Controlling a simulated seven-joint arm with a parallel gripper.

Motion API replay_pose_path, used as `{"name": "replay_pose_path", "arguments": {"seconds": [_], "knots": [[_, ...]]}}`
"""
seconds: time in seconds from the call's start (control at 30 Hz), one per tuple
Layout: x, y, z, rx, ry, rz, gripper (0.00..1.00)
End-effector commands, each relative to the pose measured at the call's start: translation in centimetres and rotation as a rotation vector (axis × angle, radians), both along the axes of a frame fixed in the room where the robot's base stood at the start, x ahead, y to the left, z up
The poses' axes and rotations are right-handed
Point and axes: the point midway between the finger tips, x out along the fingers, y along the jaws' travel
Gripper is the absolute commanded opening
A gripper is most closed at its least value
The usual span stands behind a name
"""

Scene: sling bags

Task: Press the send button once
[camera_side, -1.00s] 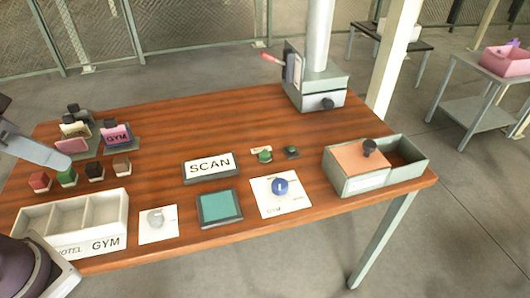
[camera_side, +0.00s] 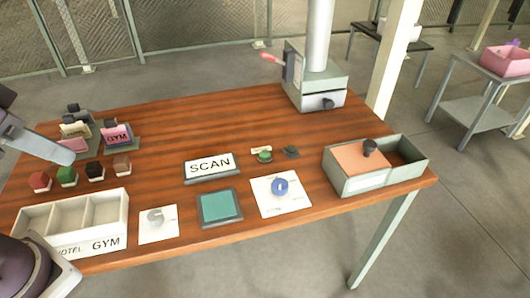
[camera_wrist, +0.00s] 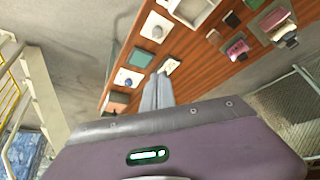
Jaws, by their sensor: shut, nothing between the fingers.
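A small green button (camera_side: 264,156) with a pale label behind it stands mid-table, right of the SCAN sign (camera_side: 210,166). A smaller dark piece (camera_side: 291,152) with some green sits just right of it. The labels there are too small to read, so I cannot tell which is the send button. My gripper (camera_side: 70,156) is at the left edge of the side view, above the table's left part and far from the green button. In the wrist view my gripper (camera_wrist: 157,77) has its grey fingers shut and empty; they cover part of the table.
A three-slot tray (camera_side: 118,214) and coloured blocks (camera_side: 95,171) are at left. A teal pad (camera_side: 220,206), a blue knob on a card (camera_side: 280,187) and an orange-topped box (camera_side: 360,168) line the front. A grey press (camera_side: 316,92) stands behind. The table's middle back is clear.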

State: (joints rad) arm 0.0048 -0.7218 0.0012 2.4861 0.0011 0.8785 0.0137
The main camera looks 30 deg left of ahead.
Motion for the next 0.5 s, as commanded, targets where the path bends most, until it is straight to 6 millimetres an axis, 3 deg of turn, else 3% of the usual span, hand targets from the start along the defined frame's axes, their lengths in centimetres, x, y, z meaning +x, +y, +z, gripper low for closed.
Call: {"name": "replay_pose_path", "arguments": {"seconds": [0.07,0.27,0.5], "knots": [[2.1,-0.1,0.5,0.015,-0.008,-0.038,0.00],[11.7,-1.1,1.4,0.089,-0.069,-0.197,0.00],[23.1,-3.5,-1.0,0.196,-0.152,-0.390,0.00]]}}
